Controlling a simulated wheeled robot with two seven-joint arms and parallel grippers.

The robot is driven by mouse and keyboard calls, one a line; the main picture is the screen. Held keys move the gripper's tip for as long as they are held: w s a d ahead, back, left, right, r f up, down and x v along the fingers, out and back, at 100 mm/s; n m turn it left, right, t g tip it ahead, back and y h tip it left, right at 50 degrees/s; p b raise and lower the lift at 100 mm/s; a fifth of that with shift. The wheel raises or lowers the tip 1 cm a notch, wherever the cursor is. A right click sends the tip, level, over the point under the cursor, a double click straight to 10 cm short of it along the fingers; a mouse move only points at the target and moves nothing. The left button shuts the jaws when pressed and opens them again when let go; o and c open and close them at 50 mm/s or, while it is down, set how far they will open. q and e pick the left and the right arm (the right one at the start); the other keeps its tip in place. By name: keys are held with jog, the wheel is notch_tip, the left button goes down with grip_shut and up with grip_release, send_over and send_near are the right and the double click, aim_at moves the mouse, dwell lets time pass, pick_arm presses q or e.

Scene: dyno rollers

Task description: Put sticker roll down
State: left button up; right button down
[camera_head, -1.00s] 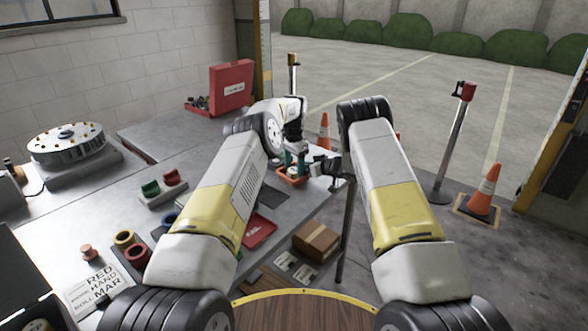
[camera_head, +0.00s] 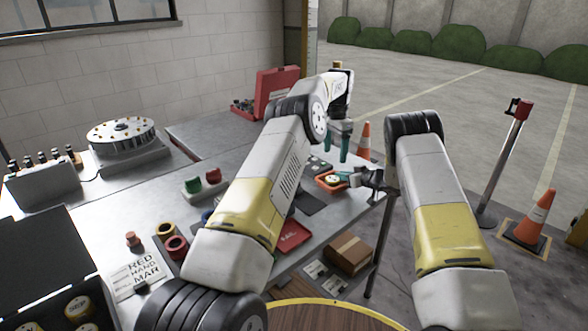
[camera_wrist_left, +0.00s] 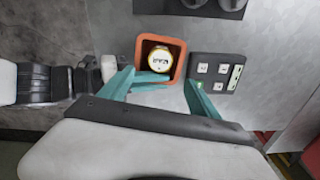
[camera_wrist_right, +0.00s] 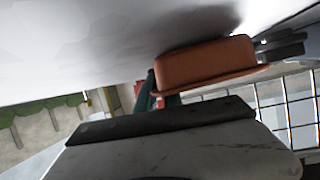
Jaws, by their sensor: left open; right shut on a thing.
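The sticker roll (camera_head: 333,179), round with a pale printed face and yellow rim, lies in a small orange tray (camera_head: 319,184). The left wrist view shows the roll (camera_wrist_left: 161,60) face up inside the tray's walls (camera_wrist_left: 142,44). My left gripper (camera_head: 344,147) is open and empty above the tray, its teal fingers apart. My right gripper (camera_head: 352,180) is shut on the tray's near right side. In the right wrist view the tray (camera_wrist_right: 205,65) sits at its fingertips; the roll is hidden there. I cannot tell whether the tray touches the table.
Cones and a post (camera_head: 505,160) stand on the floor to the right.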

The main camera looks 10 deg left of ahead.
pick_arm(q)
jog(key=s+a+r+n+t, duration=0.1)
jog(key=s+r, duration=0.3)
jog(key=r, duration=0.4)
jog(key=s+a+r+n+t, duration=0.1)
jog(key=s+a+r, duration=0.15)
jog(key=r, duration=0.55)
jog(key=s+a+r+n+t, duration=0.1)
jog(key=s+a+r+n, duration=0.1)
jog(key=s+r, duration=0.8)
jog(key=s+a+f+n+t, duration=0.1)
jog(key=s+f, duration=0.1)
jog(key=s, duration=0.8)
jog(key=s+a+f+n+t+h, duration=0.1)
jog(key=s+f+n, duration=0.1)
jog(key=s, duration=0.8)
jog(key=s+a+f+n+h, duration=0.1)
jog(key=s+f, duration=0.2)
jog(key=s, duration=0.8)
jog(key=shift+a+n+t, duration=0.4)
pick_arm(e)
jog(key=c, duration=1.4)
grip_release()
